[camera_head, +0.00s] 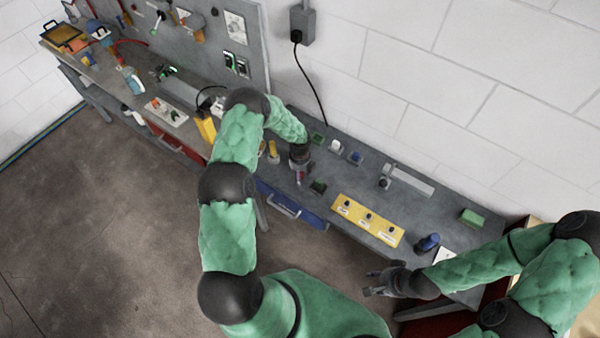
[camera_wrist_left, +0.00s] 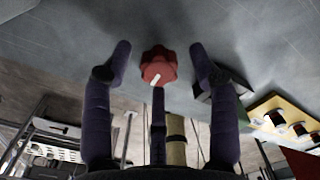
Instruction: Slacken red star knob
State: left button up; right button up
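The red star knob (camera_wrist_left: 158,66) shows in the left wrist view against the grey bench surface, with a white line on it. My left gripper (camera_wrist_left: 160,52) is open, its dark fingers standing apart on both sides of the knob. Neither finger is seen to touch it. In the head view my left gripper (camera_head: 300,175) is over the bench, with a bit of red at its tip; its fingers are hard to make out there. My right gripper (camera_head: 371,282) is in front of the bench's front edge, empty, its fingers apart.
A yellow panel (camera_head: 381,232) with several dark knobs lies on the grey bench (camera_head: 322,210), right of my left gripper. A small dark green block (camera_head: 318,186) is close to that gripper. A blue item (camera_head: 428,242) stands near my right arm. A blue drawer (camera_head: 284,203) is below.

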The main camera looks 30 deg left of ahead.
pick_arm(q)
jog(key=c, duration=1)
